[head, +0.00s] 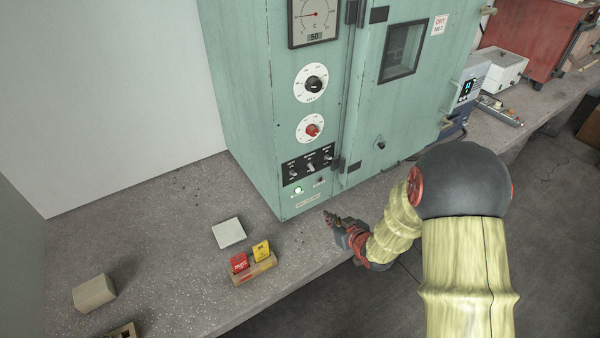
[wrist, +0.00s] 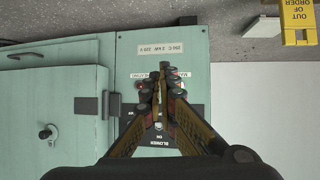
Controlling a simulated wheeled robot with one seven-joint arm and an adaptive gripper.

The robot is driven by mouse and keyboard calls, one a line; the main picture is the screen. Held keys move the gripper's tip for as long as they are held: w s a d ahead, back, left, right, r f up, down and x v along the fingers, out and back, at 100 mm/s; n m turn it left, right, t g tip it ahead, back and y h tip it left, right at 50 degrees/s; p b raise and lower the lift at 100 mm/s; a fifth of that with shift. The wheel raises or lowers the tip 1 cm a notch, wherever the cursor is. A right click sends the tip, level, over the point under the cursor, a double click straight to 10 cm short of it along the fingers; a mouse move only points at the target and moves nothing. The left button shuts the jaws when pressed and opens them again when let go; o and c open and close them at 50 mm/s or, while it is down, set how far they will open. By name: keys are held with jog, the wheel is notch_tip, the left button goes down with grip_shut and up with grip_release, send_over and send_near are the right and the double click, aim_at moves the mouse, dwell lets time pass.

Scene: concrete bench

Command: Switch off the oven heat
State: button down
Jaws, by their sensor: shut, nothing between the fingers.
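The pale green oven (head: 235,110) stands on the bench. My gripper (head: 328,215) is low in front of the oven's lower front. In the wrist view my shut, empty gripper (wrist: 165,72) points at the oven front (wrist: 190,50) and hides much of the switch panel. The toggles' positions and full labels are unclear.
A wooden holder (head: 255,272) with red and yellow cards, a white square (head: 229,233) and a beige block (head: 94,293) lie on the bench (head: 180,240) at left. The oven door (head: 390,110) is shut. Instruments and a red cabinet stand at right.

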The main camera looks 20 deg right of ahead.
aim_at(292, 163)
jog(key=w+a+r+t+y, duration=0.1)
jog(key=a+r+t+y, duration=0.1)
jog(key=r, duration=0.4)
jog(key=w+a+r+n+t+y, duration=0.1)
jog(key=a+r+t+y, duration=0.1)
jog(key=r, duration=0.4)
jog(key=shift+w+a+r+n+t, duration=0.3)
jog(key=shift+a+r+t, duration=0.15)
jog(key=shift+t, duration=0.35)
jog(key=shift+f, duration=0.1)
jog(key=b+x, duration=0.1)
jog(key=x, duration=0.9)
jog(key=shift+f, duration=0.1)
jog(key=shift+f+b, duration=0.15)
jog(key=shift+b, duration=0.45)
jog(key=shift+f+b, duration=0.1)
jog(key=shift+b, duration=0.25)
jog(key=shift+s+d, duration=0.1)
